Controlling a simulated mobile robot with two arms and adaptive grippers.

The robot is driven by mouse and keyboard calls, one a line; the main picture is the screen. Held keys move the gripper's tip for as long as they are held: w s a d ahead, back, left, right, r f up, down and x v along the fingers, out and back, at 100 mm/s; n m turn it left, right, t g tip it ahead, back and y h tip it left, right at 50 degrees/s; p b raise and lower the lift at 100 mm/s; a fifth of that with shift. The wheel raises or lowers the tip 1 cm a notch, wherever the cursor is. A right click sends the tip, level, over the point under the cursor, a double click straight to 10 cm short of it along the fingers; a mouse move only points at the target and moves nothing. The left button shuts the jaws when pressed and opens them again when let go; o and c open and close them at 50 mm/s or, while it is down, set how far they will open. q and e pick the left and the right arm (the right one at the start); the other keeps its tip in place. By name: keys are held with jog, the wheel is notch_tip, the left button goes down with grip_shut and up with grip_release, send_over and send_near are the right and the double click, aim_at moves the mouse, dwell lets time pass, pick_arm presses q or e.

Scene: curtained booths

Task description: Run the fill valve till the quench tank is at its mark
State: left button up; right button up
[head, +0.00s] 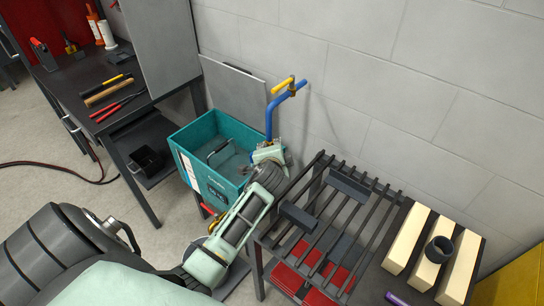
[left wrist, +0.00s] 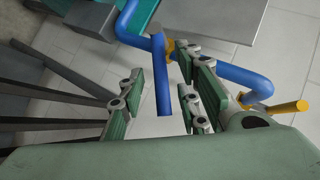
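The teal quench tank (head: 196,137) stands on the floor by the wall, with a pale strip on its near face. Its inside shows only partly, and I cannot read the liquid level. A blue pipe (head: 270,118) rises at its right rear corner and bends right at the top, with a yellow lever (head: 282,85) there. My left gripper (head: 267,154) is beside the tank's right end, low by the pipe. In the left wrist view its fingers (left wrist: 163,98) are apart, with a blue pipe end (left wrist: 163,85) showing between them; contact is unclear. A yellow handle (left wrist: 288,107) shows at right. My right gripper is out of view.
A slatted dark rack (head: 335,210) with red pieces below stands close right of my left arm. A table (head: 385,285) with pale blocks and a dark cup is further right. A tool bench (head: 75,75) is at left. Grey floor lies between bench and tank.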

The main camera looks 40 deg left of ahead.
pick_arm(q)
jog(key=v, duration=1.1)
jog(key=shift+s+d, duration=0.2)
